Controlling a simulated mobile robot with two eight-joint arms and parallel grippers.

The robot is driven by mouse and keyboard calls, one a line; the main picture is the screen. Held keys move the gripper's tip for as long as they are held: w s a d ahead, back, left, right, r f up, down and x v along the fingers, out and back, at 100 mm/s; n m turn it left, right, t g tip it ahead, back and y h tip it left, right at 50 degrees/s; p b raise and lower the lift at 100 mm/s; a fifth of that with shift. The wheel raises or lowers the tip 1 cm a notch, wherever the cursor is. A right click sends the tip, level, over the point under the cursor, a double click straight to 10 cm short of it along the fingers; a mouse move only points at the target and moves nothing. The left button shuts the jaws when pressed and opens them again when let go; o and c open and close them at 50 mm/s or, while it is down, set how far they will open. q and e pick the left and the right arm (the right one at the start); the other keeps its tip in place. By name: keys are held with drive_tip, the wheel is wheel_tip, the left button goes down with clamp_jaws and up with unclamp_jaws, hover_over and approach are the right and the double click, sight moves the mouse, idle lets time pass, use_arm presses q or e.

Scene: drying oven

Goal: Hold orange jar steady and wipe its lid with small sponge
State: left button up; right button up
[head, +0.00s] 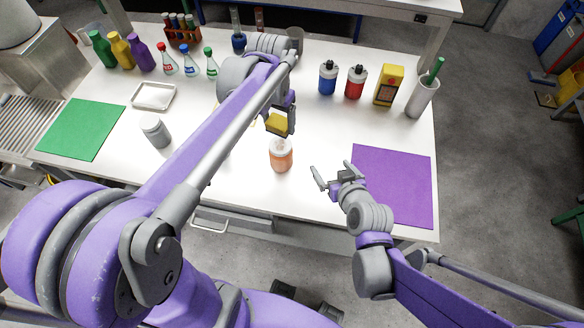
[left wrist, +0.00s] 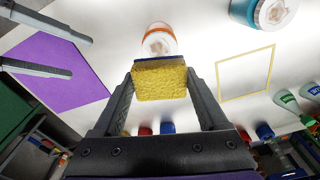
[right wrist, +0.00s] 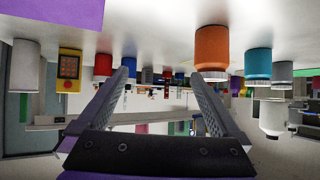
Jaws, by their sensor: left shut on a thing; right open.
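The orange jar (head: 281,160) stands upright near the table's front edge; its white lid (left wrist: 159,43) shows brownish marks in the left wrist view. My left gripper (head: 283,118) is shut on the small sponge (head: 277,124), yellow with a dark blue backing. The sponge (left wrist: 160,82) is just behind and above the jar in the head view; whether it touches the lid I cannot tell. My right gripper (head: 334,179) is open and empty, to the right of the jar. In the right wrist view the orange jar (right wrist: 212,50) is off to the right of the fingers.
A blue jar (right wrist: 258,65) is near the orange one, hidden by my left arm in the head view. A grey jar (head: 155,132) stands at left. A purple mat (head: 394,185) lies at right. Bottles (head: 328,78) and a yellow box (head: 388,85) line the back. A yellow outline (left wrist: 247,73) marks the tabletop.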

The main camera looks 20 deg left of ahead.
sight(278, 148)
drive_tip(key=s+a+f+y, duration=0.1)
drive_tip(key=a, duration=0.2)
drive_tip(key=s+a+f+n+y, duration=0.1)
drive_tip(key=a, duration=0.2)
drive_tip(key=s+a+f+n+y, duration=0.1)
drive_tip(key=a, duration=0.3)
drive_tip(key=x, duration=1.2)
drive_tip(key=shift+a+r, duration=0.1)
drive_tip(key=c, duration=1.1)
